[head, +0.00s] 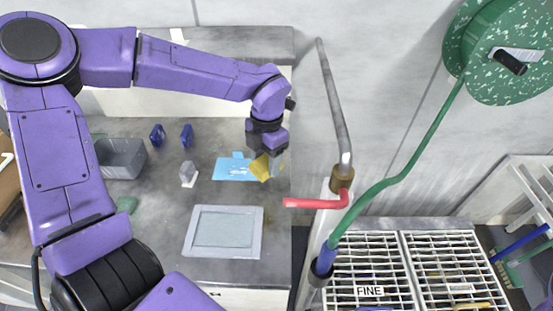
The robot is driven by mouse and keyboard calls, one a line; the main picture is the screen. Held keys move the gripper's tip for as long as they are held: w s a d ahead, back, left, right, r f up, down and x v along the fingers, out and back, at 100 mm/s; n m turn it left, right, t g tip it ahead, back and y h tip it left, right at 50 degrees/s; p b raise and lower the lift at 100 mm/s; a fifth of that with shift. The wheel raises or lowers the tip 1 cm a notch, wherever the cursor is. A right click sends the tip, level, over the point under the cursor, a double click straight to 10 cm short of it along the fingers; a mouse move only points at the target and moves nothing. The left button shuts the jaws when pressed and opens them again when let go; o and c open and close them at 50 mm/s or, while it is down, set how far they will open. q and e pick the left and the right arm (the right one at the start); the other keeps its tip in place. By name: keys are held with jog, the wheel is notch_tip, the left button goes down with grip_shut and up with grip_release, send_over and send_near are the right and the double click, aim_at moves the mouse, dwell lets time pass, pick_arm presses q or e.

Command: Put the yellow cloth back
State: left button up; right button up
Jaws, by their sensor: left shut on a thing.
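The yellow cloth (261,168) is at the right end of the grey worktop, by the right edge of a light blue sheet (232,170). My left gripper (270,160) points down from the purple arm and is shut on the cloth. The gripper hides part of the cloth, and I cannot tell whether the cloth touches the worktop. My right gripper is not in view.
A grey framed pad (222,251) lies at the worktop's front. A grey bin (120,158), two blue items (158,135) and a small pale object (188,174) stand left. A red-handled pipe (318,201) rises just right, beside grated racks (368,264). A green hose reel (500,45) hangs upper right.

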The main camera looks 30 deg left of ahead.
pick_arm(q)
jog(key=w+a+f, duration=0.1)
jog(key=w+f, duration=0.1)
jog(key=w+a+f+p, duration=0.1)
jog(key=w+f, duration=0.1)
jog(key=w, duration=0.1)
jog(key=w+a+f+p, duration=0.1)
jog(key=w+f, duration=0.1)
jog(key=f, duration=0.1)
jog(key=shift+w+a+f, duration=0.1)
jog(key=shift+w+a, duration=0.05)
jog(key=shift+w, duration=0.25)
jog(key=shift+s+f+p, duration=0.25)
jog(key=shift+f+p, duration=0.1)
jog(key=shift+f, duration=0.8)
jog(key=shift+s+f, duration=0.1)
jog(key=shift+f, duration=0.2)
jog(key=shift+w+f, duration=0.3)
jog(key=shift+s+f+b, duration=0.2)
jog(key=shift+f+b, duration=0.25)
jog(key=shift+b, duration=0.05)
jog(key=o, duration=1.4)
jog(key=shift+w, duration=0.1)
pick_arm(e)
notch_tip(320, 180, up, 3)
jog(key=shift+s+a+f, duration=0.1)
pick_arm(q)
jog(key=shift+r, duration=0.1)
